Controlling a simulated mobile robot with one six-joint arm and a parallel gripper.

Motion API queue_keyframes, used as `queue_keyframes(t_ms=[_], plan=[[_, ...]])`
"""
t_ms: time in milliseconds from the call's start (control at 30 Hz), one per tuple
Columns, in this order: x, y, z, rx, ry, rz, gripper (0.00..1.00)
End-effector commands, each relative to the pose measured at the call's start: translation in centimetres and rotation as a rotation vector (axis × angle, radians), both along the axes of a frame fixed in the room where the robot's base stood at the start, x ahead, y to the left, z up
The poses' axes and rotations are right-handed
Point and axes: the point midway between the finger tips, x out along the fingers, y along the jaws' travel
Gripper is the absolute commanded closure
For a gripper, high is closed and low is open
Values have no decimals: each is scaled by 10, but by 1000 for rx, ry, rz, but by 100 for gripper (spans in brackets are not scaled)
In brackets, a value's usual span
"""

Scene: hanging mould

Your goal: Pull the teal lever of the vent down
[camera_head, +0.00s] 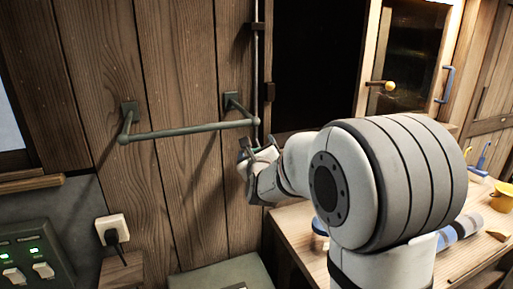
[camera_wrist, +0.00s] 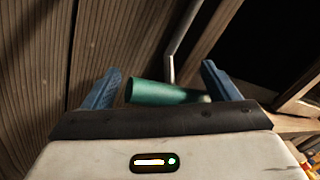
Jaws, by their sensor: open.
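The teal lever (camera_wrist: 165,93) shows in the wrist view as a teal cylinder at the lower end of a thin grey metal rod (camera_wrist: 180,42). It lies crosswise between the two blue fingers of my gripper (camera_wrist: 161,75), which are open, with a gap beside the lever at the left finger. I cannot tell whether any finger touches it. In the head view my gripper (camera_head: 249,153) is near the wood wall, by the bottom of a thin vertical rod (camera_head: 257,75). The lever itself is too small or hidden there to make out clearly. The vent is not clearly visible.
A dark green towel rail (camera_head: 190,131) is on the plank wall left of my gripper. A wooden workbench (camera_head: 292,226) with a blue-and-grey cylinder (camera_head: 459,229) stands at the right. A switch panel (camera_head: 33,257) and a plugged socket (camera_head: 112,229) are at lower left.

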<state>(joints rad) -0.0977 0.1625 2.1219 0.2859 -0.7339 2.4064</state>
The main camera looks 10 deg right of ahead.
Motion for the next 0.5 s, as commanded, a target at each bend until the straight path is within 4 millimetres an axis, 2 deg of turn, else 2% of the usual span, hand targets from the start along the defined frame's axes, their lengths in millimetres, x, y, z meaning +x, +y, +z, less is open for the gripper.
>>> queue_keyframes(t_ms=[200, 500], plan=[[0, 0, 0, 0, 0, 0, 19], [0, 0, 0, 0, 0, 0, 42]])
